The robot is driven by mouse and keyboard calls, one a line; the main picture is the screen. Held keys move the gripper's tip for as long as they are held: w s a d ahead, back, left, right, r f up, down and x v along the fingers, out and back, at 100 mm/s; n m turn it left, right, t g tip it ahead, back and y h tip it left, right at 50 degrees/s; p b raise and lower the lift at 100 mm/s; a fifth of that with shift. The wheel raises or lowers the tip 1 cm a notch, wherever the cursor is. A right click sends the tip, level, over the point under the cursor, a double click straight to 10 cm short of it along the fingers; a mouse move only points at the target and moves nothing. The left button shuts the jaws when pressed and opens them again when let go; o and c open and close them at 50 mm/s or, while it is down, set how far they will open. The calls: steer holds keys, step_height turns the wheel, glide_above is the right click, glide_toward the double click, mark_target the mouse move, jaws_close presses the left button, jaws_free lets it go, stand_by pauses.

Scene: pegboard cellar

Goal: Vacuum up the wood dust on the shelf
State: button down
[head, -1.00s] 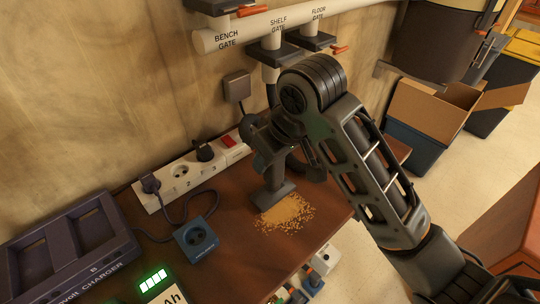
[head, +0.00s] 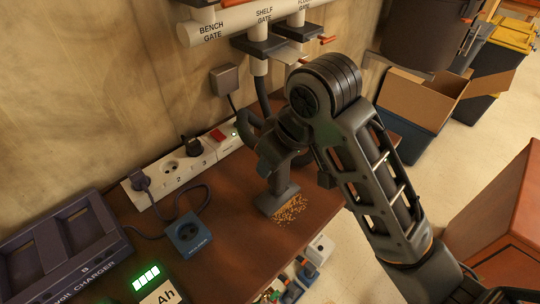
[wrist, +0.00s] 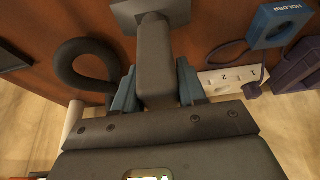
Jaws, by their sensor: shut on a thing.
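The wood dust (head: 292,210) is a small, thin patch of tan specks on the brown shelf (head: 235,235), near its front edge. The dark vacuum nozzle (head: 280,201) has its flat foot on or just above the shelf, at the left edge of the dust. My gripper (wrist: 157,85) is shut on the nozzle's neck, with a blue-grey finger on each side. The nozzle foot also shows at the top of the wrist view (wrist: 150,14); no dust is visible there. My arm hides part of the hose.
A white power strip (head: 160,190) with plugs and a red switch lies along the wall. A blue holder (head: 187,234), a charger (head: 60,245) and a green-lit battery (head: 150,285) sit to the left. Boxes and bins stand on the floor at right.

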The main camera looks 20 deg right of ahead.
mark_target(285, 179)
steer(key=shift+s+d, duration=0.25)
steer(key=shift+s, duration=0.4)
steer(key=shift+s+d, duration=0.2)
steer(key=shift+s, duration=0.45)
steer(key=shift+s+d, duration=0.25)
steer(key=shift+s, duration=0.4)
steer(key=shift+r, duration=0.15)
steer(key=shift+r+p, duration=1.35)
steer(key=shift+p, duration=0.2)
step_height(285, 179, up, 2)
steer(key=shift+r+b, duration=0.15)
steer(key=shift+b, duration=0.2)
